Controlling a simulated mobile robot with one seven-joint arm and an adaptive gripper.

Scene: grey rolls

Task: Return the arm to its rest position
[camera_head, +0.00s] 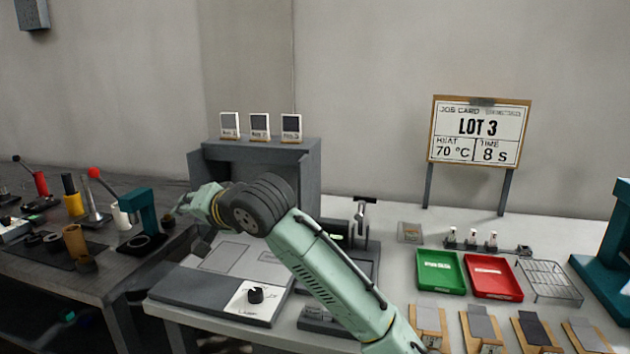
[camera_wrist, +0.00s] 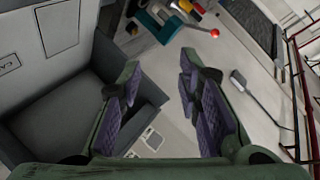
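My arm is pale green with a dark grey wrist joint and reaches up from the lower middle of the head view to the left. My gripper (camera_head: 190,203) is held in the air, left of the grey open-fronted cabinet and near the teal press. In the wrist view my gripper (camera_wrist: 155,95) has its two purple-padded fingers well apart, with nothing between them. The wrist view is tilted and shows the grey cabinet (camera_wrist: 65,110) at the left and a red-knobbed lever (camera_wrist: 214,33) at the top.
A teal press (camera_head: 142,210) and other hand tools stand on the dark left bench. On the light table are a green tray (camera_head: 440,285), a red tray (camera_head: 494,291), a wire rack (camera_head: 550,281) and several grey plates in front. A job card (camera_head: 478,131) stands behind.

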